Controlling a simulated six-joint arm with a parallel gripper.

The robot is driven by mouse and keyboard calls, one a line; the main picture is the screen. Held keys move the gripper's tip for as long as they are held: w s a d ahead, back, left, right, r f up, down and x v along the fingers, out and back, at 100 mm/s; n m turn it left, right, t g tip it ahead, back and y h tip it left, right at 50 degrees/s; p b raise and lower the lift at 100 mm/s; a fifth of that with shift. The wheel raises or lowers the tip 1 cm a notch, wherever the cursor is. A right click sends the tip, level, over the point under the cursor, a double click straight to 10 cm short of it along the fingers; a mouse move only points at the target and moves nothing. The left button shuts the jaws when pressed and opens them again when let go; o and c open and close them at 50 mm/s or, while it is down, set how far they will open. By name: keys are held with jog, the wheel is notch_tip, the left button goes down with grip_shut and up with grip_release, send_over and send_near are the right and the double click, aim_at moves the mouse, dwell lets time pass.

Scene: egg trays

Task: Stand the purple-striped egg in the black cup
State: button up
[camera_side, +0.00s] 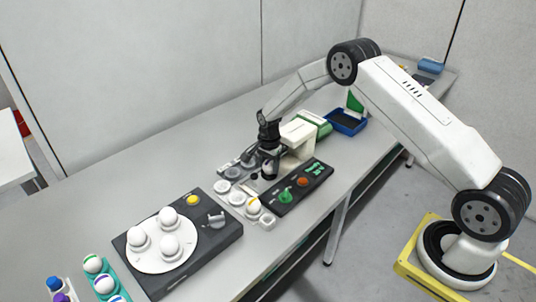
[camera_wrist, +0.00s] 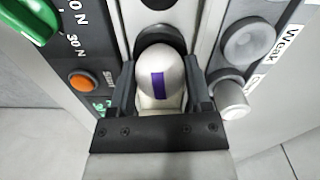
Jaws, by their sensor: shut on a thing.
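My gripper (camera_side: 268,172) is low over the bench beside the green-knob device in the side view. In the wrist view my gripper (camera_wrist: 160,72) is shut on the purple-striped egg (camera_wrist: 157,78), a pale egg with one purple band, with a finger on each side. A black round cup-like recess (camera_wrist: 156,36) shows just beyond the egg, partly hidden by it. I cannot tell whether the egg touches it. In the side view the egg is mostly hidden by the gripper.
A dark panel with green and orange knobs (camera_side: 302,182) is close to the gripper. Several white cups (camera_side: 222,187) stand in front, one near an egg with a yellow mark (camera_side: 252,204). A dark box with a white turntable (camera_side: 185,258) holds three eggs. A teal tray (camera_side: 122,282) holds striped eggs.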

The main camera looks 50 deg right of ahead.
dwell(0.4)
jog(key=o, duration=0.8)
jog(key=shift+r, duration=3.95)
jog(key=shift+r, duration=2.75)
